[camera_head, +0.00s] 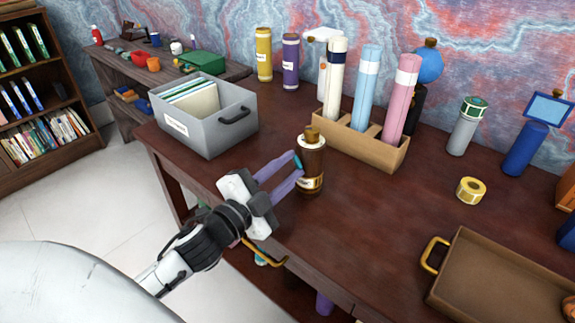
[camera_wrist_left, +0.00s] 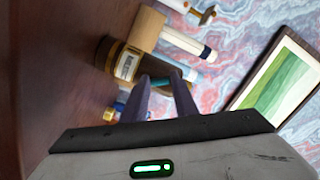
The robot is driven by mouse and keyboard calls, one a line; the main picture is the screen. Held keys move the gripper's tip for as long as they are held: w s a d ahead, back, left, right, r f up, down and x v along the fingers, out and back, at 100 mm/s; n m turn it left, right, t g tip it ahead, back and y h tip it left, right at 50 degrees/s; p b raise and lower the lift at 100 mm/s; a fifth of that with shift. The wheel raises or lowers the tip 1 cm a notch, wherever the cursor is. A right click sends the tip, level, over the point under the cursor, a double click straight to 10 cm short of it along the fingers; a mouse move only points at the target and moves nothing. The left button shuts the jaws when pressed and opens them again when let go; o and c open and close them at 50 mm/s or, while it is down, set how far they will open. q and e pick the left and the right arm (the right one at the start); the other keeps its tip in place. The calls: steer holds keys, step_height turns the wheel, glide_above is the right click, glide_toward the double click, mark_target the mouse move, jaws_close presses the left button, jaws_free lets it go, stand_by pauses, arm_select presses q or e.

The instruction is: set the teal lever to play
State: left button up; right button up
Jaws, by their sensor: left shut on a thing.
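A dark brown cylindrical device (camera_head: 313,160) with a gold-brown cap stands upright near the front edge of the desk. It has a pale label low on its side. The teal lever (camera_head: 298,161) shows as a small piece on its left side. My left gripper (camera_head: 297,166), with purple fingers, reaches the device from the left and is shut on the teal lever. In the left wrist view the lever (camera_wrist_left: 160,81) lies between the fingertips, beside the device (camera_wrist_left: 125,65). I cannot read a play mark or tell the lever's setting. My right gripper is not in view.
A grey file box (camera_head: 207,135) stands left of the device. A tan holder (camera_head: 353,148) with white, blue and pink tubes stands close behind it. A brown tray (camera_head: 480,262) and a yellow tape roll (camera_head: 471,190) lie to the right. The desk between device and tray is clear.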

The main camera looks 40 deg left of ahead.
arm_select(q)
steer(key=shift+n, duration=0.3)
steer(key=o, duration=1.1)
steer(key=shift+c, duration=0.2)
steer(key=s+b, duration=0.1)
steer(key=s, duration=0.9)
steer(key=shift+s+a, duration=0.15)
steer(key=shift+s, duration=0.05)
